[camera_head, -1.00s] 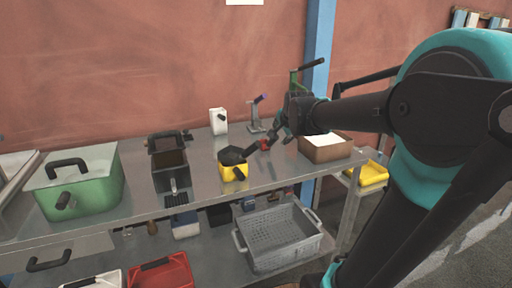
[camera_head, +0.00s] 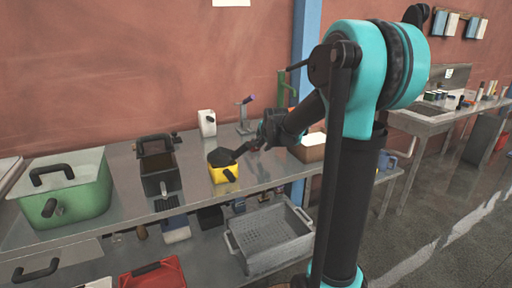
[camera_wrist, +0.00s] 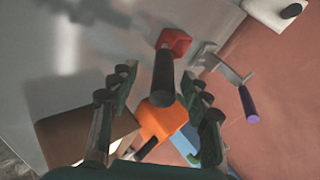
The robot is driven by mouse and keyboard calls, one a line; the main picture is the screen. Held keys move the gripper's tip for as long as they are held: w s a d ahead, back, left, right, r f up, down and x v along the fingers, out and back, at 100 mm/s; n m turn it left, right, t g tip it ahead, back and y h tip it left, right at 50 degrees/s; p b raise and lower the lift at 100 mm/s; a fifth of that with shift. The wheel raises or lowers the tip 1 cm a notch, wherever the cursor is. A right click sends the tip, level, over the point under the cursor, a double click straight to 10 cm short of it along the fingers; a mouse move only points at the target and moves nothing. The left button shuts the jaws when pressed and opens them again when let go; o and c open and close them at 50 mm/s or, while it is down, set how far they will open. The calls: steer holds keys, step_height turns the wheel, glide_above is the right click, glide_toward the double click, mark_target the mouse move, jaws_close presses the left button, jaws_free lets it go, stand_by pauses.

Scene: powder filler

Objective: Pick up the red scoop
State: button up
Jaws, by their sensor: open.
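The red scoop (camera_wrist: 174,41) shows in the wrist view, its small red head on the grey metal table and its dark handle (camera_wrist: 163,78) pointing towards the camera. My gripper (camera_wrist: 158,74) is open, with one finger to each side of the handle. The handle lies between the fingers in the picture; I cannot tell whether they touch it. In the head view my gripper (camera_head: 268,134) is low over the table's right part, and the scoop is largely hidden there.
A yellow container (camera_head: 223,173) with a black scoop stands left of my gripper. A brown box (camera_head: 309,153) stands to its right. A bracket with a purple handle (camera_wrist: 250,106) and a white jug (camera_head: 207,123) stand behind. An orange thing (camera_wrist: 161,121) shows in the wrist view.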

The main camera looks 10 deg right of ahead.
steer(key=shift+x, duration=2.9)
steer(key=shift+w+a+r, duration=0.1)
steer(key=shift+r, duration=0.05)
jaws_close()
